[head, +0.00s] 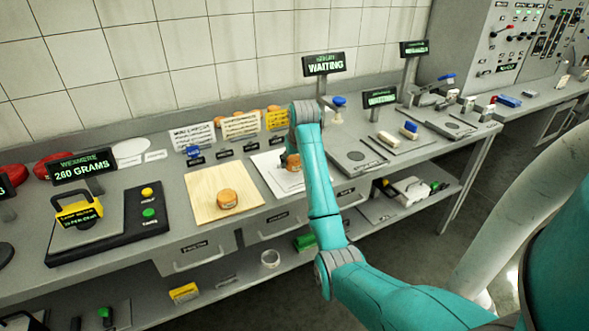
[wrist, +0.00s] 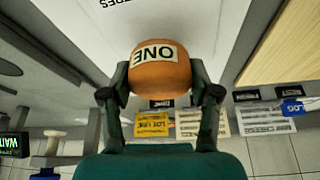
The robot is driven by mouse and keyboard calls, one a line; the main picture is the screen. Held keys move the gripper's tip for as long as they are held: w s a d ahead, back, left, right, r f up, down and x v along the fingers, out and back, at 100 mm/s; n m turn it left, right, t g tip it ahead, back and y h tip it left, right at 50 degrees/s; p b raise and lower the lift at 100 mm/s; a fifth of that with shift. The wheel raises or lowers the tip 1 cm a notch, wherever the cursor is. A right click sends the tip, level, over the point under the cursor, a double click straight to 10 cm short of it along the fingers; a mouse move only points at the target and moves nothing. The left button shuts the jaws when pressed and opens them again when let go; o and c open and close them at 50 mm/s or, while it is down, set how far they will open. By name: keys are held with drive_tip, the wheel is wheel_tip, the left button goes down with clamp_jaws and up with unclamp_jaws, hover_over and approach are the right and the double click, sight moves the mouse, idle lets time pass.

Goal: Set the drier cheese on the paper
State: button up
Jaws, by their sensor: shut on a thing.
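My gripper (wrist: 160,80) is shut on an orange cheese wheel (wrist: 158,76) with a white label reading ONE. In the head view this cheese (head: 293,162) is partly hidden by my arm and is at the white paper (head: 269,170). The paper also shows behind the cheese in the wrist view (wrist: 222,28). I cannot tell whether the cheese touches the paper. A second orange cheese wheel (head: 228,199) sits on the wooden board (head: 207,186), left of the paper.
A scale (head: 108,243) with a yellow weight (head: 78,212) stands at the left; its display (head: 82,168) reads 260 GRAMS. Written cards (head: 240,126) and more orange wheels stand behind the paper. The grey bench front by the board is clear.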

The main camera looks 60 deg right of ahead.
sight(294, 168)
drive_tip(key=shift+f, duration=1.55)
drive_tip(key=shift+a+f, duration=0.1)
drive_tip(key=shift+f, duration=0.05)
drive_tip(key=o, duration=1.2)
